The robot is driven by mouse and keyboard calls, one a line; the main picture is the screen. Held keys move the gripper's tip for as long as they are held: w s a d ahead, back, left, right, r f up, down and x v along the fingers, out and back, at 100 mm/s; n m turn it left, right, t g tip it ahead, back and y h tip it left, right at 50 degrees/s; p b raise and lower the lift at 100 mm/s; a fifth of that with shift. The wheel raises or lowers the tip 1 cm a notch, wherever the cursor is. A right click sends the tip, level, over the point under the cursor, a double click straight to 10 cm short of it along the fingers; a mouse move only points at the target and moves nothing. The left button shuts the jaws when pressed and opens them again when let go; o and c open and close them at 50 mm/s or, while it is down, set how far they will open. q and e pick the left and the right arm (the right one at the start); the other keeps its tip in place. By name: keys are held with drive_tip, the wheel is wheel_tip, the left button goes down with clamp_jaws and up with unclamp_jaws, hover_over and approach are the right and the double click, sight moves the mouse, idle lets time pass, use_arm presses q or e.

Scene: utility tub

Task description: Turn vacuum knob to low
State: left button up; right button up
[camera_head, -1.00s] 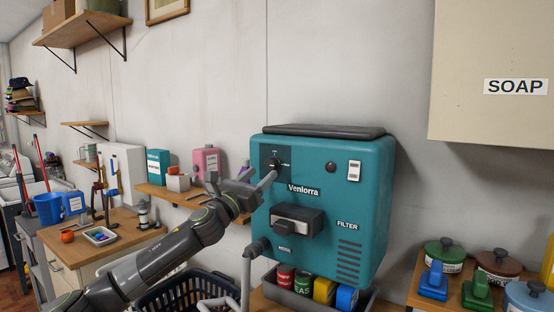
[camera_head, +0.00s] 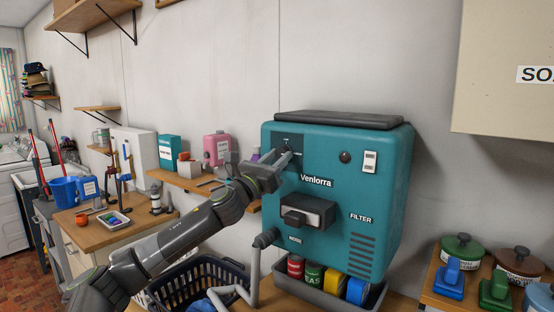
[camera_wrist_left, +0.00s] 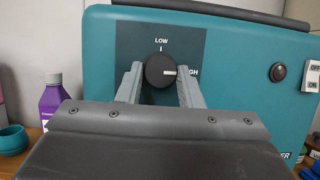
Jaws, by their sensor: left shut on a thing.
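The teal vacuum unit (camera_head: 335,240) labelled Venlorra is mounted on the wall. Its round black knob (camera_wrist_left: 160,70) sits on a dark panel (camera_wrist_left: 192,45) at the upper left of the front. In the left wrist view the knob's white pointer mark points right, toward the partly covered HIGH label, and LOW is printed above the knob. My left gripper (camera_head: 283,160) is at the panel; its fingers also show in the left wrist view (camera_wrist_left: 160,85), one on each side of the knob, shut on it. In the head view the gripper mostly hides the knob. My right gripper is not in view.
A black handle block (camera_head: 308,210) juts from the unit's front below my left gripper. A shelf (camera_head: 190,178) with a pink bottle (camera_head: 217,149) is to the left. A laundry basket (camera_head: 195,280) and a tray of cans (camera_head: 350,300) sit below.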

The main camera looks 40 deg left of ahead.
use_arm(q)
drive_tip(key=shift+n, duration=0.4)
drive_tip(key=n+y+p, duration=0.1)
drive_tip(key=n, duration=0.1)
drive_tip(key=n+y, duration=0.2)
drive_tip(key=n, duration=0.1)
drive_tip(key=shift+d+r+g+p, duration=0.1)
drive_tip(key=shift+d+g+p, duration=0.1)
drive_tip(key=shift+g+p, duration=0.15)
drive_tip(key=n+g+y+p, duration=0.1)
drive_tip(key=n, duration=0.2)
drive_tip(key=n+y+p, duration=0.1)
drive_tip(key=n, duration=0.2)
drive_tip(key=shift+d+r+g+y, duration=0.15)
drive_tip(key=shift+d+g+y, duration=0.05)
drive_tip(key=shift+g+y, duration=0.2)
drive_tip(key=n+p, duration=0.1)
drive_tip(key=n, duration=0.1)
drive_tip(key=n+g+y+p, duration=0.1)
drive_tip(key=n+p, duration=0.1)
drive_tip(key=n+g+p, duration=0.1)
drive_tip(key=n, duration=0.2)
drive_tip(key=shift+w+d+r+y, duration=0.1)
drive_tip(key=shift+r+y, duration=0.15)
drive_tip(key=shift+y, duration=0.05)
drive_tip(key=shift+n+g+p, duration=1.05)
drive_tip(key=shift+n+p, duration=0.85)
drive_tip(key=shift+n, duration=0.3)
drive_tip(key=o, duration=1)
drive_tip(key=shift+f, duration=0.1)
